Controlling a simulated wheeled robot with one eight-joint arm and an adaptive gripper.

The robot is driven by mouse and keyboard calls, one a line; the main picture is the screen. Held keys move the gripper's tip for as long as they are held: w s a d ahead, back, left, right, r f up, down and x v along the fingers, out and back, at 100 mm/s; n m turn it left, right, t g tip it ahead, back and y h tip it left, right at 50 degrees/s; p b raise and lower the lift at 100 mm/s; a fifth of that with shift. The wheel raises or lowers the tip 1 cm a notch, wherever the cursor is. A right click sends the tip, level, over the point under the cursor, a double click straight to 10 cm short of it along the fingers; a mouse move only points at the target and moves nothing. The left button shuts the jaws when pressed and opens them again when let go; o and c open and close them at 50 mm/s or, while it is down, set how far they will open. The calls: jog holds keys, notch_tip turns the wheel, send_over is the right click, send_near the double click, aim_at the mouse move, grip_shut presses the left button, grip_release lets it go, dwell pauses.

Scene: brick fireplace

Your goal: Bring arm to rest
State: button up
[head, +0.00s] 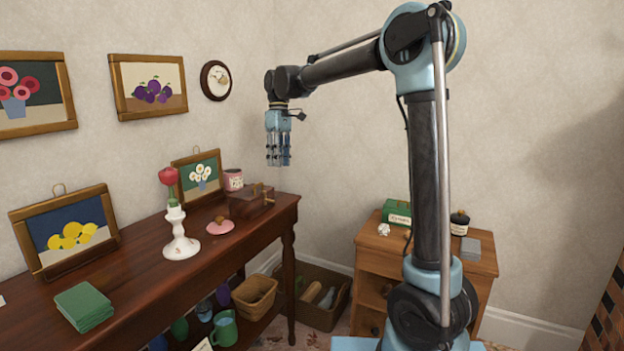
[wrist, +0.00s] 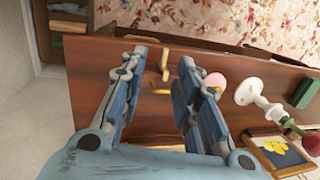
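The arm reaches up from the base and over to the left. In the wrist view my gripper (wrist: 158,68) has its fingers spread with a clear gap between them. Nothing is held. Through the gap show the table top and a brown wooden box (wrist: 152,105) with brass-coloured handles; the box also stands at the table's far end in the head view (head: 250,203).
A small cabinet (head: 440,258) holds a green box (head: 397,212) and a dark jar (head: 459,224). Open air surrounds the gripper.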

jog(key=s+d+f+m+t, duration=0.15)
jog(key=s+d, duration=0.25)
jog(key=d, duration=0.5)
jog(key=s+d+f+m, duration=0.2)
jog(key=s+d+m, duration=0.1)
jog(key=d, duration=0.5)
jog(key=s+d+f+m+t, duration=0.15)
jog(key=s+d, duration=0.25)
jog(key=d, duration=0.5)
jog(key=s+d+f+m, duration=0.3)
jog(key=s+d+f, duration=0.3)
jog(key=s+f, duration=0.2)
jog(key=s+d+f+m+t, duration=0.1)
jog(key=s+d+f+m, duration=0.2)
jog(key=s+d+f, duration=0.4)
notch_tip(320, 180, down, 3)
jog(key=shift+s+f+m+t, duration=0.1)
jog(key=shift+s+m+t, duration=0.2)
jog(key=shift+s+m, duration=0.15)
jog(key=shift+d, duration=0.1)
jog(key=shift+w+f, duration=0.15)
jog(key=shift+w, duration=0.25)
